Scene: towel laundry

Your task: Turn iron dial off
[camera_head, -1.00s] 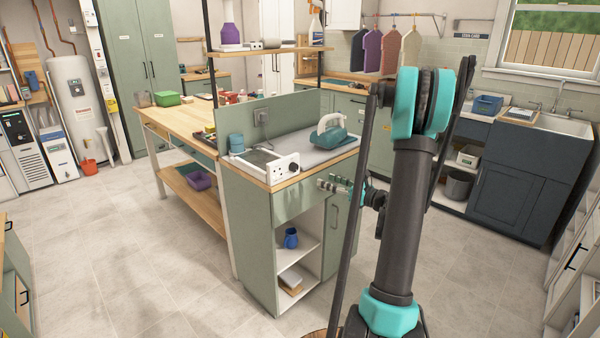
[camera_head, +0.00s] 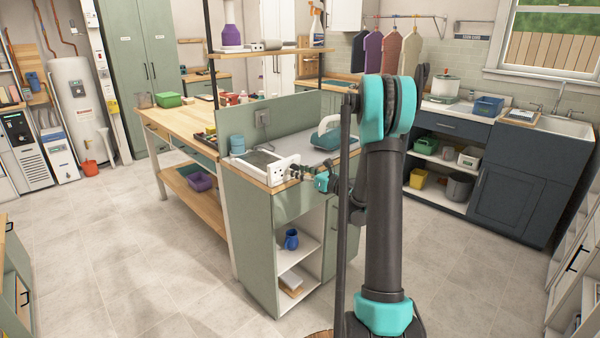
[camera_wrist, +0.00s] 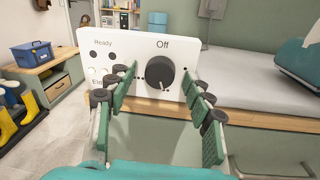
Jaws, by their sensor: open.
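The iron station's control panel (camera_wrist: 110,68) is white and faces my gripper in the wrist view. It carries a round black dial (camera_wrist: 158,74) with "Off" printed above it. A light pointer mark shows near the dial's lower edge, away from the "Off" label. My gripper (camera_wrist: 158,92) is open, with one green-padded finger on each side of the dial; I cannot tell whether they touch it. In the head view my gripper (camera_head: 304,172) is at the white panel (camera_head: 280,170), and the dial is hidden there. The teal iron (camera_head: 333,135) rests on the grey board behind the panel.
A cabinet (camera_head: 246,230) with open shelves stands below the panel. A blue cup (camera_head: 291,239) sits on its upper shelf. A wooden workbench (camera_head: 180,120) adjoins on the left. The grey floor (camera_head: 130,260) is clear in front.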

